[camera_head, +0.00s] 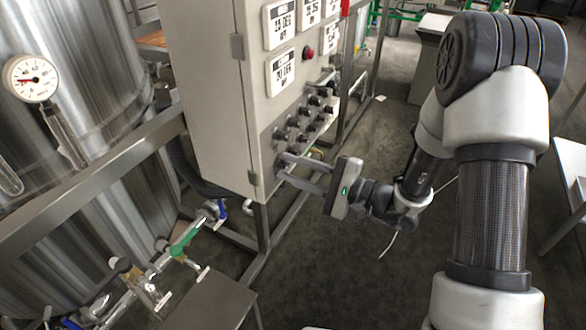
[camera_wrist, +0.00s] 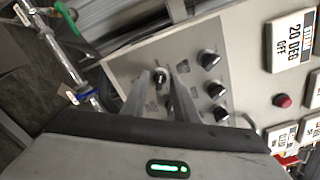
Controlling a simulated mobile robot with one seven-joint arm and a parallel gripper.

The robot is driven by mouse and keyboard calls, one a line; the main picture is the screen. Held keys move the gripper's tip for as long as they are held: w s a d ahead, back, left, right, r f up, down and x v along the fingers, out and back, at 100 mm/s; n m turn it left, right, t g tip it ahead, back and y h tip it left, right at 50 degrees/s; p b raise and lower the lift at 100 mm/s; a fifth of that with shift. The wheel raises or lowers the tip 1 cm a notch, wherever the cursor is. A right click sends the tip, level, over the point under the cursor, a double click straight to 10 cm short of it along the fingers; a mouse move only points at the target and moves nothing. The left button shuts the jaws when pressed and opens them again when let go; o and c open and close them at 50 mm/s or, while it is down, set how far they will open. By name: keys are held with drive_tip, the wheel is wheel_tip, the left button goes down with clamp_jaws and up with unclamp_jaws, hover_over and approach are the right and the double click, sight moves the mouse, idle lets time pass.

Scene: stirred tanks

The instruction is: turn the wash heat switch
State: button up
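The grey control box (camera_head: 215,100) carries rows of small black rotary switches (camera_head: 303,122) on its lower front. Their labels are too small to read, so I cannot tell which one is the wash heat switch. My gripper (camera_head: 282,165) is at the lower near corner of this group, pointing at the panel. In the wrist view its two fingers (camera_wrist: 163,76) stand apart, with one switch (camera_wrist: 161,79) showing between their tips. I cannot tell whether they touch it. Another switch lower down is partly hidden by the fingers.
More black switches (camera_wrist: 208,59) are close beside the right finger. A red button (camera_head: 308,53) and several temperature displays (camera_head: 280,22) sit higher on the box. Steel tanks (camera_head: 70,60) and pipes with a green-handled valve (camera_head: 184,244) are at left. Floor (camera_head: 330,270) is clear below my arm.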

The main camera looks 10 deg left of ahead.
clamp_jaws()
drive_tip(key=shift+r+m, duration=0.1)
drive_tip(key=shift+m, duration=0.2)
drive_tip(key=m+p, duration=0.2)
drive_tip(key=m, duration=0.2)
drive_tip(key=shift+d, duration=0.1)
drive_tip(key=shift+m+p, duration=1.1)
drive_tip(key=shift+m, duration=0.4)
unclamp_jaws()
